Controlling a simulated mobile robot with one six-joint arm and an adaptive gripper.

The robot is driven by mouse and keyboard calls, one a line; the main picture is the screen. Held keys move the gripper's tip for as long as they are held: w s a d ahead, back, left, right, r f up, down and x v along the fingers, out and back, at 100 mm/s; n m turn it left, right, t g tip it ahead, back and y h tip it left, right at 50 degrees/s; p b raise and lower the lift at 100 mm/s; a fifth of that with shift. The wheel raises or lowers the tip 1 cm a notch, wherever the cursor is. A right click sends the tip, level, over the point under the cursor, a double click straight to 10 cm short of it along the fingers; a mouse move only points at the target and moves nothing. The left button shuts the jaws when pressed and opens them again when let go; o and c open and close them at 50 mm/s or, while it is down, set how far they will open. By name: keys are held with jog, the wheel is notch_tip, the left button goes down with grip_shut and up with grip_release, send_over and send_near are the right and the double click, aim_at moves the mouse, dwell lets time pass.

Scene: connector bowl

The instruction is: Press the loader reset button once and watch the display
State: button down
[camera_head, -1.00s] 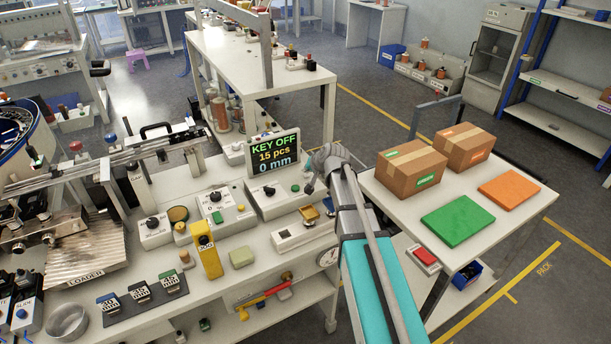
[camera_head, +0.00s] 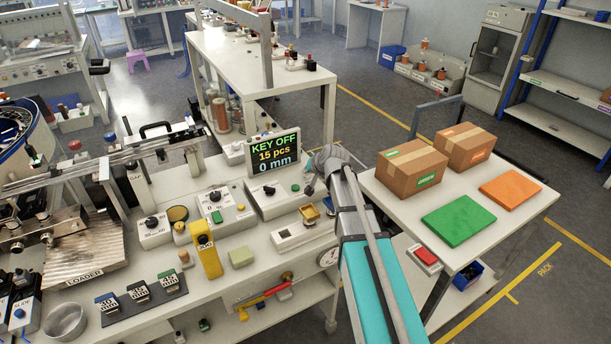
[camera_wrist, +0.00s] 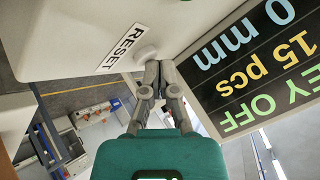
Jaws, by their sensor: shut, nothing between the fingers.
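The display (camera_head: 273,153) stands on the bench and reads KEY OFF, 15 pcs, 0 mm. It shows upside down at the right of the wrist view (camera_wrist: 250,60). A RESET label (camera_wrist: 123,47) is on a pale panel, with a pale round fitting (camera_wrist: 147,52) beside it. My gripper (camera_wrist: 158,66) is shut and empty, its fingertips close to this fitting. I cannot tell whether they touch it. The button's face is not clear behind the fingers. In the head view my gripper (camera_head: 310,184) is just right of the display, small and partly hidden by my arm.
A control box (camera_head: 275,203) with a knob and green button sits below the display. A yellow post (camera_head: 206,252) stands on the bench to the left. The cart (camera_head: 411,212) at right holds cardboard boxes (camera_head: 411,173) and flat green and orange pieces.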

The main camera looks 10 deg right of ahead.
aim_at(307, 176)
jog(key=shift+f, duration=0.1)
dwell(0.6)
jog(key=shift+r+p, duration=0.9)
jog(key=shift+r, duration=0.05)
notch_tip(307, 176, up, 5)
jog(key=p, duration=0.5)
dwell(0.9)
